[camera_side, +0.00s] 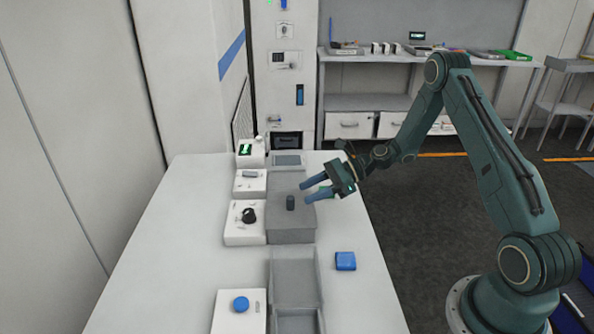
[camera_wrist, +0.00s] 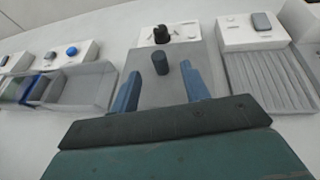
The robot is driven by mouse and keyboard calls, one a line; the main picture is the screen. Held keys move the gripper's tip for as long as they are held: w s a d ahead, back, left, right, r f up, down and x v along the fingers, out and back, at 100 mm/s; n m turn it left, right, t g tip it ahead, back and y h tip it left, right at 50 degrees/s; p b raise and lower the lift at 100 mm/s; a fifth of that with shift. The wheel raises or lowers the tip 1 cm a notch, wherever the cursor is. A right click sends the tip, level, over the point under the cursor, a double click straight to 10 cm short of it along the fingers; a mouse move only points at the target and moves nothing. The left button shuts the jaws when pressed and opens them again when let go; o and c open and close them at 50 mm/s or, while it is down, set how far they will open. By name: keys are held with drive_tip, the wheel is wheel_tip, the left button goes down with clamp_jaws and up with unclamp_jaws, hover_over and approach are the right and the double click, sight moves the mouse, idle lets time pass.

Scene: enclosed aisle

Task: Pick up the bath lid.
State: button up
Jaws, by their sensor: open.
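A flat grey lid-like top (camera_side: 279,224) with a dark upright cylindrical knob (camera_side: 290,202) sits in the middle of the row on the table; I take this as the bath lid. In the wrist view the knob (camera_wrist: 160,64) stands on the grey surface (camera_wrist: 150,95), a little beyond the fingertips and roughly centred between them. My gripper (camera_side: 304,191) is open and empty, its two blue fingers pointing left, just right of and above the knob. In the wrist view my gripper (camera_wrist: 160,72) shows its fingers spread either side. No contact with the knob is visible.
A white unit with a black knob (camera_side: 248,215) stands directly behind the lid from my side. A ribbed grey tray (camera_wrist: 268,80) is beside it. An open grey bin (camera_side: 297,272), a blue-knobbed unit (camera_side: 240,303) and a blue block (camera_side: 345,261) stand nearer. The left table side is clear.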

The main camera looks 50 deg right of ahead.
sight(284, 209)
drive_tip(key=shift+x, duration=1.5)
drive_tip(key=shift+x, duration=2.6)
drive_tip(key=shift+s, duration=0.1)
clamp_jaws()
